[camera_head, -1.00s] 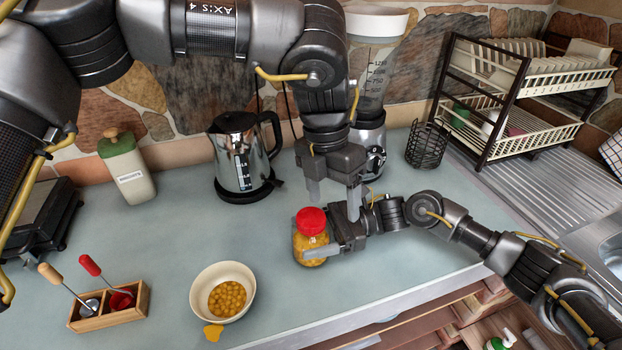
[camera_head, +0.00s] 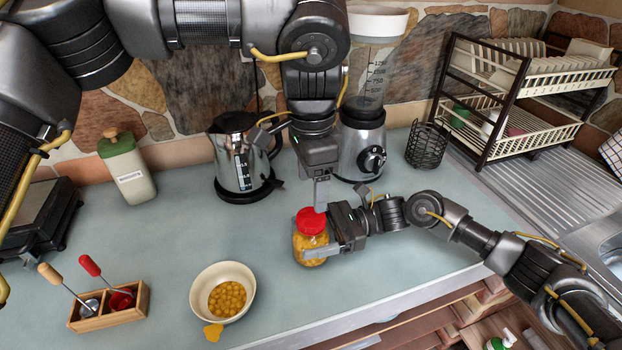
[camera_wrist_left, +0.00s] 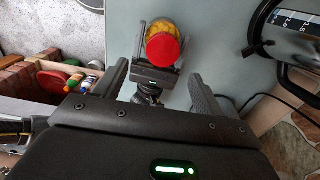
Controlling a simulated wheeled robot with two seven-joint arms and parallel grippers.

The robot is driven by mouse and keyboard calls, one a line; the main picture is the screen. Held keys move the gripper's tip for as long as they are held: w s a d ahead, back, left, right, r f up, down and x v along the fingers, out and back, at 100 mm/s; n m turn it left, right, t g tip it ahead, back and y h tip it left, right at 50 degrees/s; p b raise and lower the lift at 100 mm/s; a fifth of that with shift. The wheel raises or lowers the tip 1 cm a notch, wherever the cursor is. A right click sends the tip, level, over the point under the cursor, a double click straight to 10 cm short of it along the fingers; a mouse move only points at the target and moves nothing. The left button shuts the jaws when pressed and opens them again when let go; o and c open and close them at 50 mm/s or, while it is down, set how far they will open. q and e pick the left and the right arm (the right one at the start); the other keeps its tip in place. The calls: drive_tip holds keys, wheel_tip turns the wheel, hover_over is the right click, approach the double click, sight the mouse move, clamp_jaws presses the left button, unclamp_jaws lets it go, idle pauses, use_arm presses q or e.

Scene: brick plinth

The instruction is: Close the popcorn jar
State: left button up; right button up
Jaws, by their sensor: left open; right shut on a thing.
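The popcorn jar (camera_head: 311,247) is clear glass with yellow kernels and stands upright on the counter. Its red lid (camera_head: 310,221) sits on top of the mouth; I cannot tell whether it is tight. My right gripper (camera_head: 322,247) is shut on the jar's body from the right. My left gripper (camera_head: 321,194) is open, pointing down just above and behind the lid, with its fingers seen nearly edge-on. In the left wrist view the lid (camera_wrist_left: 162,49) shows beyond and between the open fingers (camera_wrist_left: 158,86), with part of the jar (camera_wrist_left: 160,25) behind it.
A bowl of popcorn kernels (camera_head: 208,275) stands to the left, near the counter's front edge. A kettle (camera_head: 237,165) and a blender (camera_head: 360,150) stand behind. A wire basket (camera_head: 427,146) and dish rack (camera_head: 480,130) are at right.

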sight(311, 217)
use_arm(q)
drive_tip(key=n, duration=0.4)
drive_tip(key=shift+w+n, duration=0.1)
drive_tip(key=shift+n, duration=0.2)
drive_tip(key=shift+f, duration=0.1)
drive_tip(key=shift+f, duration=3.95)
